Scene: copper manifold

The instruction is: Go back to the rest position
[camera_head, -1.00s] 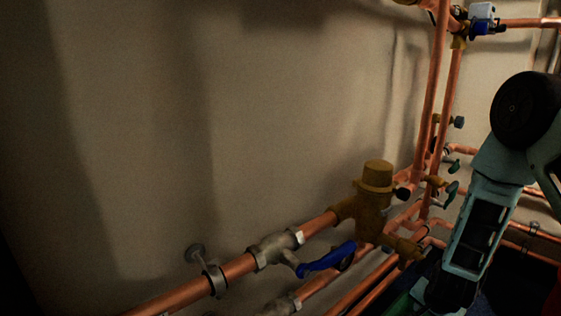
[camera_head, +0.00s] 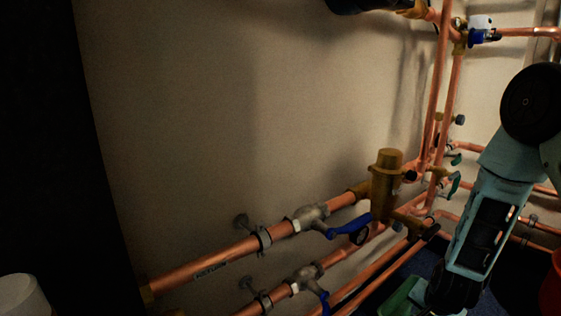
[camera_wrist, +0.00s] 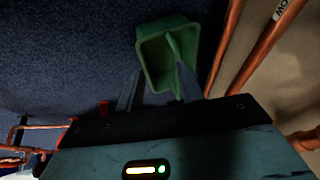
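My arm hangs down at the right of the head view, and its end is at the lower edge there. The bin also shows beside the arm in the head view (camera_head: 398,300). The fingertips are hidden in the head view.
Copper pipes (camera_head: 225,262) run along the beige wall, with a brass valve body (camera_head: 385,185) and a blue lever (camera_head: 350,226) close left of my arm. Vertical pipes (camera_head: 438,80) stand behind. A red object (camera_head: 553,285) is at the right edge. Blue floor (camera_wrist: 60,50) is open.

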